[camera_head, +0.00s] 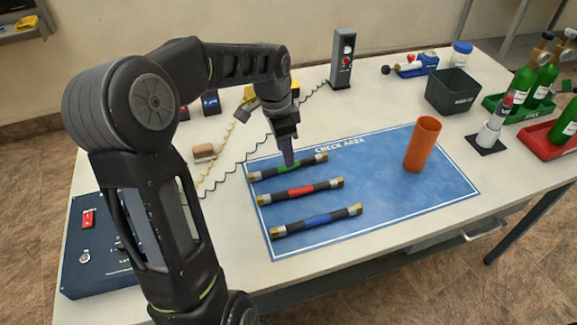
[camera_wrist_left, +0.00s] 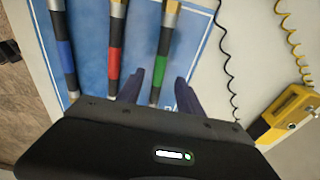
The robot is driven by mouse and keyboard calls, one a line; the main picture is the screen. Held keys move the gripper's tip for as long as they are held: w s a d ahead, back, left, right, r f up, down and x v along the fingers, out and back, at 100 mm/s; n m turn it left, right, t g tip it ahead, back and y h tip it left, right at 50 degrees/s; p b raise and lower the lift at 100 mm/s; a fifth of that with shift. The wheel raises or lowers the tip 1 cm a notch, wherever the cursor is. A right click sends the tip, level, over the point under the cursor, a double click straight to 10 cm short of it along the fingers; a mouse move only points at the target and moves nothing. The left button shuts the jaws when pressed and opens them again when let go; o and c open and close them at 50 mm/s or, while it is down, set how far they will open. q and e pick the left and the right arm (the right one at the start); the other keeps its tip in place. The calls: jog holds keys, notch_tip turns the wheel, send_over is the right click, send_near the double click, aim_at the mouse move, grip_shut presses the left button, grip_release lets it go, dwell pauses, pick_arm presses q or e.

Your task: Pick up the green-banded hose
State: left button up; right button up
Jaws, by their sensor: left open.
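The green-banded hose (camera_head: 308,161) lies at the back of the blue mat (camera_head: 380,185); it is black with brass ends and a green band. My left gripper (camera_head: 288,158) hangs over its middle and hides part of the band in the head view. In the left wrist view the open, empty gripper (camera_wrist_left: 152,85) has one finger on each side of the line of the green-banded hose (camera_wrist_left: 163,45). I cannot tell whether the fingers touch it. My right gripper is not in view.
A red-banded hose (camera_head: 300,190) and a blue-banded hose (camera_head: 317,220) lie in front, roughly parallel. An orange cylinder (camera_head: 422,145) stands on the mat to the right. A blue control box (camera_head: 95,250) is at left. A yellow device (camera_wrist_left: 290,112) lies beyond the mat.

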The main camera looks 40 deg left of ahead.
pick_arm(q)
jog(key=f, duration=0.4)
jog(key=shift+w+d+f, duration=0.2)
jog(key=shift+w+f, duration=0.1)
jog(key=shift+c, duration=0.4)
grip_shut()
dwell(0.4)
